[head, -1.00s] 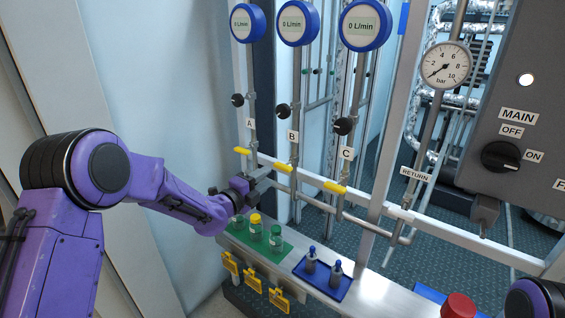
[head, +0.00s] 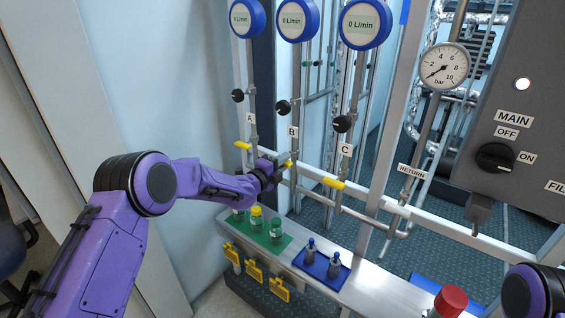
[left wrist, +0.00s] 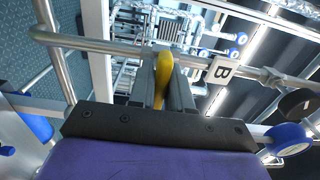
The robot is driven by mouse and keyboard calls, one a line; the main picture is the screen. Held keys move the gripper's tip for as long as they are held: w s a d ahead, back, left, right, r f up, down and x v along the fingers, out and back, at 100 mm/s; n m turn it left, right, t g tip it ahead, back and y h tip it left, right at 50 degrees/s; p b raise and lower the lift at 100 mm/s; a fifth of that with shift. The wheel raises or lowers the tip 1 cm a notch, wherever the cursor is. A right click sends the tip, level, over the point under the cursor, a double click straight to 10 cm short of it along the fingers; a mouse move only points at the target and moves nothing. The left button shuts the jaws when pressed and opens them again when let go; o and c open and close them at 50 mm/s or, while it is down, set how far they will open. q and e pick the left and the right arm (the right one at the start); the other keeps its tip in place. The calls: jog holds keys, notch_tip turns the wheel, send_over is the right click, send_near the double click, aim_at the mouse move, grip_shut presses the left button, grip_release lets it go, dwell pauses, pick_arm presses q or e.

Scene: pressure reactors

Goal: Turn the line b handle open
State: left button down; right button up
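The line B handle (head: 287,164), a short yellow lever, sits on the pipe below the label B (head: 293,132). It lies crosswise to its upright pipe. My left gripper (head: 281,163) is at this handle. In the left wrist view the yellow lever (left wrist: 164,68) stands between the two grey fingers (left wrist: 163,88), one close on each side. Whether the fingers press on it or only straddle it is not clear. My right gripper is out of view; only part of my right arm shows at the lower right.
Similar yellow handles sit on line A (head: 242,145) and line C (head: 333,183), close on either side. Below is a bench (head: 375,290) with a green mat (head: 262,252) of bottles, a blue tray (head: 318,276) and a red-capped container (head: 451,300). A control panel (head: 525,90) stands right.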

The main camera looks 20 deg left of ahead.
pick_arm(q)
jog(key=shift+f, duration=0.1)
jog(key=n+b, duration=0.2)
jog(key=n, duration=0.1)
jog(key=shift+f, duration=0.1)
jog(key=shift+n+b, duration=0.45)
jog(key=shift+n, duration=0.45)
jog(key=n, duration=0.2)
jog(key=shift+n, duration=0.4)
jog(key=n, duration=0.4)
jog(key=shift+n+b, duration=0.3)
jog(key=n, duration=0.5)
jog(key=shift+n+p, duration=0.3)
jog(key=c, duration=1.1)
grip_release()
jog(key=shift+c, duration=0.2)
